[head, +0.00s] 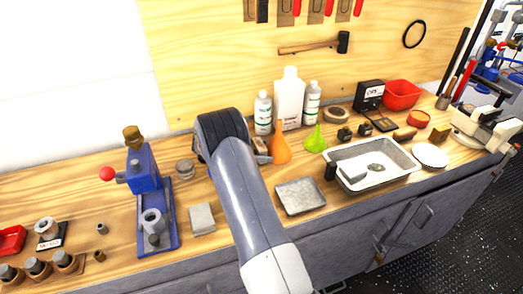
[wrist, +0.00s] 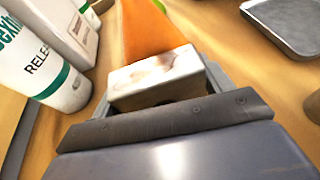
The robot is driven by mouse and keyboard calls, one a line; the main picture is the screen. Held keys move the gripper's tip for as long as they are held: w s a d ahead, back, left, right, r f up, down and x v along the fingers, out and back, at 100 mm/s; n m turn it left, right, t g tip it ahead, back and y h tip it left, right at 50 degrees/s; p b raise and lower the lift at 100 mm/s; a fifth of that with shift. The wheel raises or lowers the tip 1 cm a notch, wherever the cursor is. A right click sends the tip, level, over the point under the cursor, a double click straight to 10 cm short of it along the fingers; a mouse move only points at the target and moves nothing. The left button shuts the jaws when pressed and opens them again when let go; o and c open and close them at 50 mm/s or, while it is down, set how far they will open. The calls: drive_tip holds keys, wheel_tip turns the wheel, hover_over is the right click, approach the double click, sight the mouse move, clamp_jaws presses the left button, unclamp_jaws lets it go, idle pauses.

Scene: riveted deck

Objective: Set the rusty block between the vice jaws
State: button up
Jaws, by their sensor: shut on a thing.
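In the wrist view, my gripper (wrist: 162,88) is shut on a pale block with brown, rust-like stains, the rusty block (wrist: 155,72). In the head view, my arm hides most of the gripper, and only a small part of the block (head: 262,150) shows beside it, by the orange funnel. The cream vice (head: 487,130) stands at the far right end of the bench, well away from my gripper. Its jaws are small in this view, and I cannot tell how wide they are apart.
An orange funnel (head: 280,148) and white bottles (head: 289,98) stand close to my gripper. A grey tray (head: 299,196), a white basin (head: 372,165), a white round dish (head: 429,156) and a brown block (head: 439,135) lie towards the vice. A blue press (head: 150,190) stands left.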

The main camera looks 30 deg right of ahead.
drive_tip(key=shift+f, duration=0.15)
drive_tip(key=o, duration=1.3)
